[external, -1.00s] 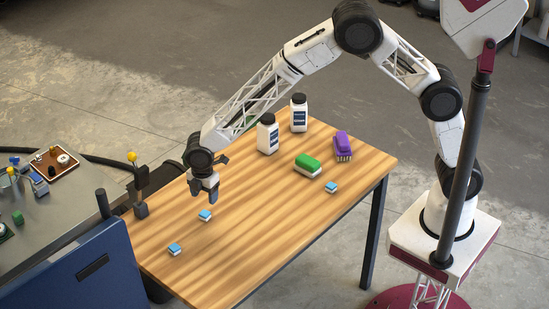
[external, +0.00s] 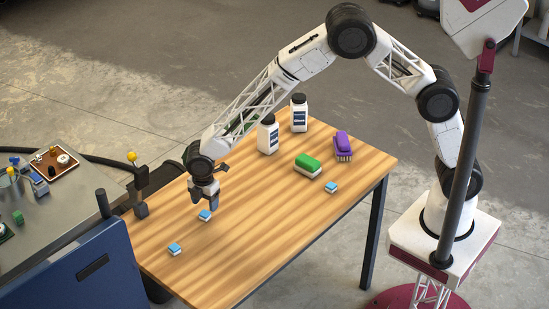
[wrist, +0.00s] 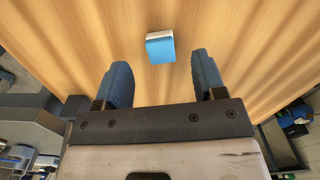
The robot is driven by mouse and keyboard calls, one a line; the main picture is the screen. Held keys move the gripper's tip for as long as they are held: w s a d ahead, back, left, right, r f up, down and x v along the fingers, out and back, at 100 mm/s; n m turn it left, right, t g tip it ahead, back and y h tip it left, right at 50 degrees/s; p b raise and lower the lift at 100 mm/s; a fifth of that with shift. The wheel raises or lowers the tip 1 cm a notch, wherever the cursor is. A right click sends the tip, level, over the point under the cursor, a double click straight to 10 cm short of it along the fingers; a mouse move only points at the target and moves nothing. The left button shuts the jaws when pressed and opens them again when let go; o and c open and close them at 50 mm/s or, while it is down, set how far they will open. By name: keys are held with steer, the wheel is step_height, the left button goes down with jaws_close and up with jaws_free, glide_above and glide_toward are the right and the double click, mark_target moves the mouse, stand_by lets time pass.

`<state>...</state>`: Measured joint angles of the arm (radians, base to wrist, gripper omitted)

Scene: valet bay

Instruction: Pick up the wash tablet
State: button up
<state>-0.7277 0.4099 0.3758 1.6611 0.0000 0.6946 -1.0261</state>
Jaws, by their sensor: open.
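Three small blue-and-white wash tablets lie on the wooden table (external: 262,245). One tablet (external: 205,215) is just below my gripper (external: 204,203), another tablet (external: 175,249) lies at the front left, and a third tablet (external: 331,187) lies at the right near the green sponge. In the wrist view, a tablet (wrist: 160,47) lies ahead of the fingertips, roughly centred between them and apart from both. My gripper (wrist: 158,75) is open and empty, its two blue-grey fingers spread above the table.
Two white bottles with dark caps (external: 268,134) (external: 299,113), a green-topped sponge (external: 308,166) and a purple brush (external: 343,146) stand toward the table's back right. A lever with a yellow knob (external: 132,157) stands by the left edge. The table's middle is clear.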

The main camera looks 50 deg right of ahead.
mark_target(205, 212)
steer(key=shift+f, duration=2.3)
steer(key=shift+c, duration=0.5)
steer(key=c, duration=0.9)
steer(key=shift+r, duration=0.15)
steer(key=shift+a+r, duration=0.1)
steer(key=shift+r, duration=0.6)
step_height(205, 212, up, 2)
steer(key=shift+r, duration=0.1)
steer(key=s+d, duration=0.3)
steer(key=s, duration=0.1)
steer(key=s+d, duration=0.4)
steer(key=s+d+r, duration=0.1)
steer(key=s+d, duration=0.2)
steer(key=s, duration=0.1)
steer(key=shift+d+r, duration=0.1)
steer(key=shift+d, duration=0.2)
